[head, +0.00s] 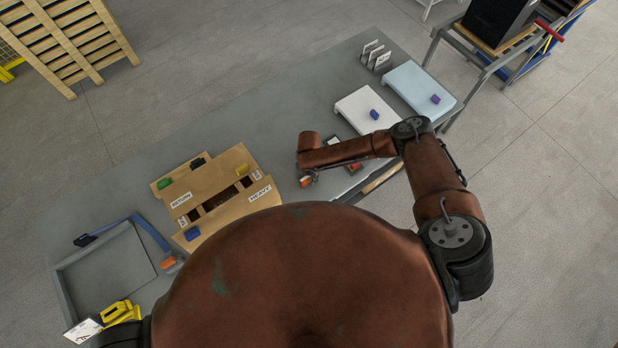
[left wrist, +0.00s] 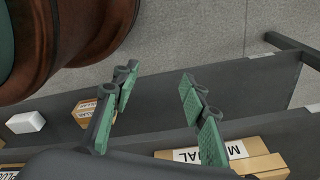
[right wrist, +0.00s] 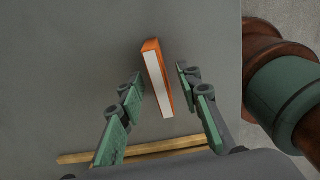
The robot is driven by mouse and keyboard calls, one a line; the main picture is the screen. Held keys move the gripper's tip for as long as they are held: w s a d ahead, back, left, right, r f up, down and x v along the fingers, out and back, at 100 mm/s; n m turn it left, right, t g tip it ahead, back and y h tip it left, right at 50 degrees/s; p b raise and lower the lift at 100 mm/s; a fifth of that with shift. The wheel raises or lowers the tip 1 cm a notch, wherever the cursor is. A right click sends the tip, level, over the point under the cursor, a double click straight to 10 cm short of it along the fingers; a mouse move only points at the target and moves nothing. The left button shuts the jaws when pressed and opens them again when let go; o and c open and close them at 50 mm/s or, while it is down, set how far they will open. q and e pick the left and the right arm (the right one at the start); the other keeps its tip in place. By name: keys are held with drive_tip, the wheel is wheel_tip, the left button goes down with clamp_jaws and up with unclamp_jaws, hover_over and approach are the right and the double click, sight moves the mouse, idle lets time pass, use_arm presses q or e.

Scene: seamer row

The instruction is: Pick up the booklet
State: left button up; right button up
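The booklet (right wrist: 158,78) has an orange cover and a white page edge, and it stands on the grey table. In the right wrist view it lies between the two green-padded fingers of my right gripper (right wrist: 156,95), with a visible gap on each side. My right gripper is open. My left gripper (left wrist: 160,100) is open and empty in the left wrist view, near shelves with labelled boxes.
Cardboard trays labelled RETURN and HEAVY (head: 262,194) stand left of the right gripper. A white board (head: 355,108) and a pale blue board (head: 415,85) lie at the far right. A grey tray (head: 62,290) is at left. The middle back of the table (head: 260,110) is clear.

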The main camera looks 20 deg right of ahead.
clamp_jaws()
use_arm(q)
drive_tip(key=shift+s+f, duration=0.1)
drive_tip(key=shift+s, duration=0.55)
drive_tip(key=shift+w, duration=0.15)
